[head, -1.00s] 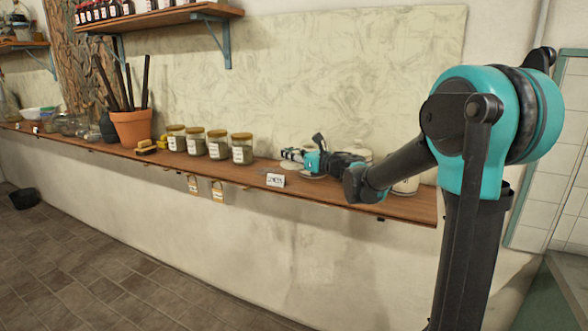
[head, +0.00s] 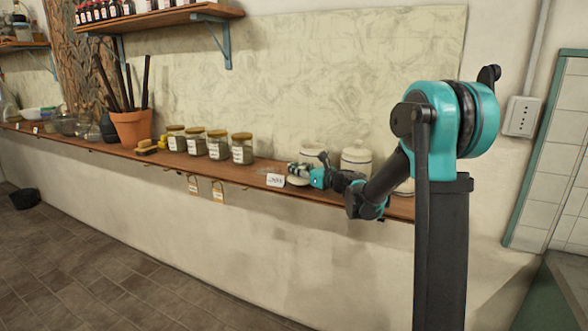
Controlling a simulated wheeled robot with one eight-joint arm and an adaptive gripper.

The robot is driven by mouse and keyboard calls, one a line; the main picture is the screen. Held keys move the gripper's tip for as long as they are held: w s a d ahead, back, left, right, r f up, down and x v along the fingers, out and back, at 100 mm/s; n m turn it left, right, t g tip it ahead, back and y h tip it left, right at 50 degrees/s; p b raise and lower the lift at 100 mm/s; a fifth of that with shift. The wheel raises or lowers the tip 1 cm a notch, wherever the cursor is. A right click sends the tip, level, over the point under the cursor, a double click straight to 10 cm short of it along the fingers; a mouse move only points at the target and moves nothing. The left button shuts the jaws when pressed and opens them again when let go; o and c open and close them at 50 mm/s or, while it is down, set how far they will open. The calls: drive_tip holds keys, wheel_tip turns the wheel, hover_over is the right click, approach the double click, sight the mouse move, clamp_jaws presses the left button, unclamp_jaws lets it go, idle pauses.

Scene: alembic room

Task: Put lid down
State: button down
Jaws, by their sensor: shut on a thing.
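My gripper (head: 297,169) is low over the wooden shelf, in front of white lidded jars, and points left. It is shut on what looks like a pale lid (head: 298,181), which shows just under the fingers and close to the shelf top. The lid is small in the picture and partly hidden by the gripper; I cannot tell whether it touches the shelf. A white jar (head: 312,154) stands behind the gripper, and another white jar (head: 356,161) stands to its right.
The shelf (head: 240,174) is narrow with an open front edge. A small label card (head: 275,180) stands just left of the gripper. Glass jars (head: 242,149), a brush (head: 147,147) and a terracotta pot (head: 131,128) are farther left. My arm hides part of the shelf's right end.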

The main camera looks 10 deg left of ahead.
drive_tip(key=shift+f, duration=0.4)
drive_tip(key=shift+f, duration=0.2)
drive_tip(key=c, duration=1.3)
unclamp_jaws()
drive_tip(key=shift+d+r, duration=0.15)
drive_tip(key=shift+r, duration=0.55)
drive_tip(key=v, duration=1.1)
drive_tip(key=shift+s+d, duration=0.15)
drive_tip(key=shift+s, duration=0.05)
drive_tip(key=shift+s+d, duration=0.1)
drive_tip(key=shift+d, duration=0.05)
